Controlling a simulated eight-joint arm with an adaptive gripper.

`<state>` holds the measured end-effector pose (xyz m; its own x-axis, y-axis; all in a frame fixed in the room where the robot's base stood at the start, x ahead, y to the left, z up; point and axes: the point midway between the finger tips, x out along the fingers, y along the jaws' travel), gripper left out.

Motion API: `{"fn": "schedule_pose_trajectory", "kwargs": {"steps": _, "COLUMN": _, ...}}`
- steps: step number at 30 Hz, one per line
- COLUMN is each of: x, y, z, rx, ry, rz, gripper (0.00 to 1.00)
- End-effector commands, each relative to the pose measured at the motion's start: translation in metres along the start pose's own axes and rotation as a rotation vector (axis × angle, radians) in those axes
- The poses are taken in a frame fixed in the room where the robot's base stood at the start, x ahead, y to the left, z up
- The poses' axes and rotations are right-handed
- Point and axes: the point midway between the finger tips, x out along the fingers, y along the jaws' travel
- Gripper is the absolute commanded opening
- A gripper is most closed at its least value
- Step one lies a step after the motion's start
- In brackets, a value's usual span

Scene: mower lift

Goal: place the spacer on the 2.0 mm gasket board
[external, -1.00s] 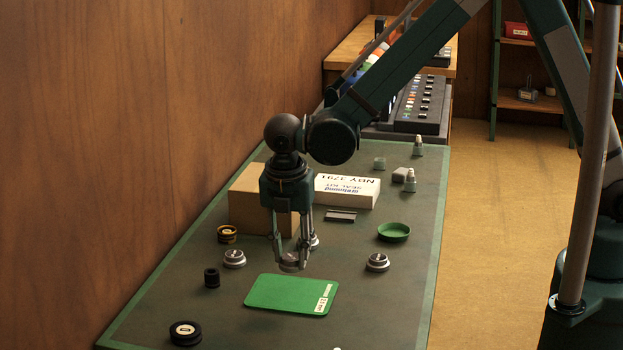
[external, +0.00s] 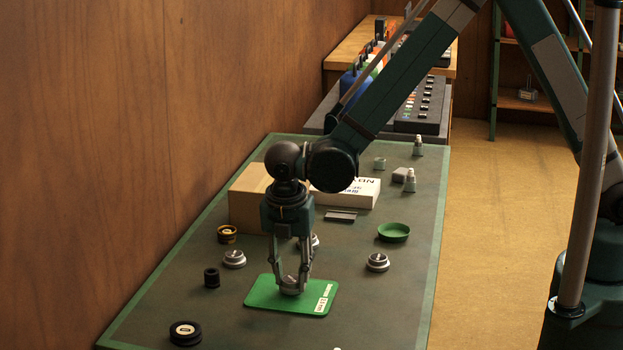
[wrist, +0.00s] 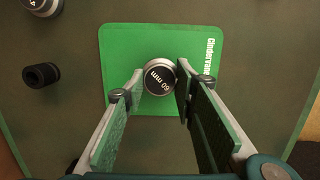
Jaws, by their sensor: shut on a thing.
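The green gasket board (external: 262,296) lies flat on the bench, with a white label (external: 322,300) at its right corner. The label's small print is too small to read here. It also fills the middle of the wrist view (wrist: 125,45). My gripper (external: 290,282) is shut on a round silver spacer (external: 292,291) with a dark top. In the wrist view, the spacer (wrist: 160,77) shows white lettering that seems to read 60 mm, between the two fingers. It is over the board's middle, at or just above its surface; contact cannot be told.
Similar silver parts (external: 234,259) (external: 377,262) stand left and right behind the board. A black cylinder (external: 211,278) and a black round part (external: 185,333) are at left. A green dish (external: 393,232), a cardboard box (external: 247,198) and a white box (external: 345,193) stand farther back.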

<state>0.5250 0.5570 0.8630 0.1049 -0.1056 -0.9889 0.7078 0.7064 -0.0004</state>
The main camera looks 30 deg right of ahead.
Motion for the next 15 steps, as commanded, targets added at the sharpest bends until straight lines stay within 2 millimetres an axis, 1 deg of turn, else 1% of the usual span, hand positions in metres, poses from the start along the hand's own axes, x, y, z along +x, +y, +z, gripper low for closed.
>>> {"fn": "schedule_pose_trajectory", "kwargs": {"steps": 3, "x": 0.0072, "y": 0.0004, "z": -0.0011, "rx": 0.0, "ry": 0.0, "rz": 0.0, "gripper": 0.13}}
{"fn": "schedule_pose_trajectory", "kwargs": {"steps": 15, "x": 0.0099, "y": 0.0001, "z": -0.0015, "rx": 0.0, "ry": 0.0, "rz": 0.0, "gripper": 0.13}}
